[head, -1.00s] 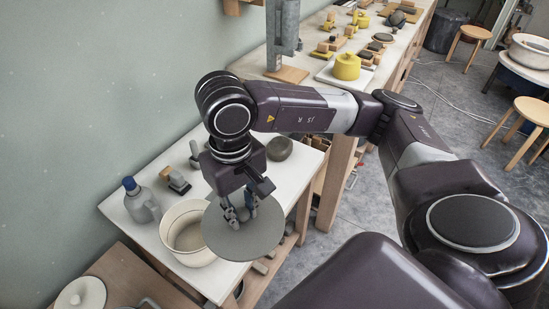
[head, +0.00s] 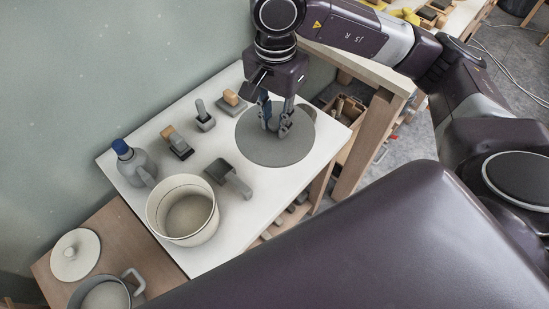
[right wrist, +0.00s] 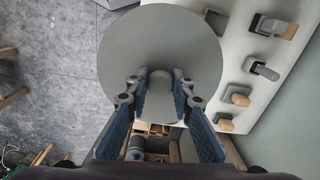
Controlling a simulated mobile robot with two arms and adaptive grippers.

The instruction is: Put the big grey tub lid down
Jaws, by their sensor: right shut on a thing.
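The big grey tub lid (head: 262,148) is a flat round disc, held roughly level over the far right part of the white tabletop. In the right wrist view the lid (right wrist: 158,38) shows with its knob (right wrist: 160,92) between my fingers. My right gripper (head: 276,125) is shut on the knob, with the fingers pointing down. I cannot tell whether the lid touches the table. A cream tub (head: 183,213), open on top, stands at the table's near end, apart from the lid. My left gripper is not in view.
A grey bottle with a blue cap (head: 134,165) and several small grey and wooden tools (head: 178,144) stand along the wall side. A lower wooden surface holds a cream lid (head: 75,256) and a grey pot (head: 105,295).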

